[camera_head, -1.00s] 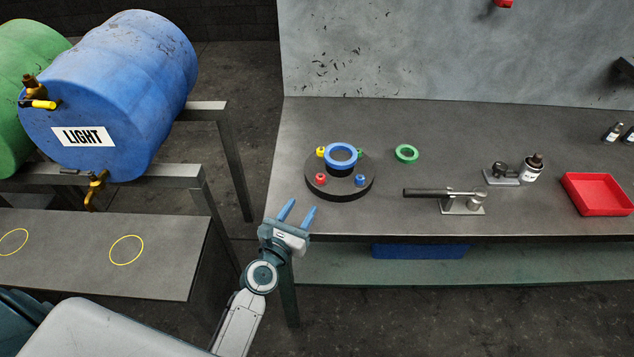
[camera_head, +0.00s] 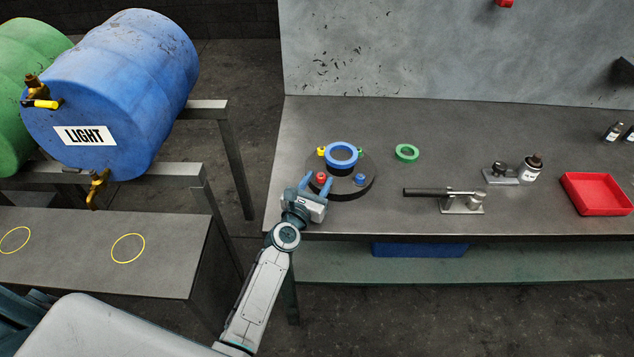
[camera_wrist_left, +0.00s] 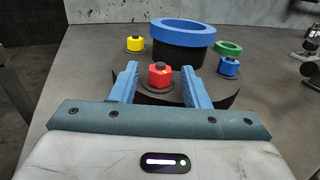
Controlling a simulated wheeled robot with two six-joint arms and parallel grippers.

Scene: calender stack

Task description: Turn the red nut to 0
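The red nut (camera_head: 321,177) sits on the near left part of a dark round base (camera_head: 350,188) on the workbench. My left gripper (camera_head: 316,184) is open, with its two blue fingers on either side of the red nut. In the left wrist view the red nut (camera_wrist_left: 159,75) stands between the fingertips (camera_wrist_left: 158,82), with a gap to each finger. Number marks around the nut are too small to read. My right gripper is in neither view.
On the same base are a blue ring (camera_head: 341,154), a yellow nut (camera_head: 321,151), a blue nut (camera_head: 360,179) and a green nut, partly hidden. A loose green ring (camera_head: 407,153) lies to the right. A lever tool (camera_head: 450,199) and a red tray (camera_head: 598,193) stand further right.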

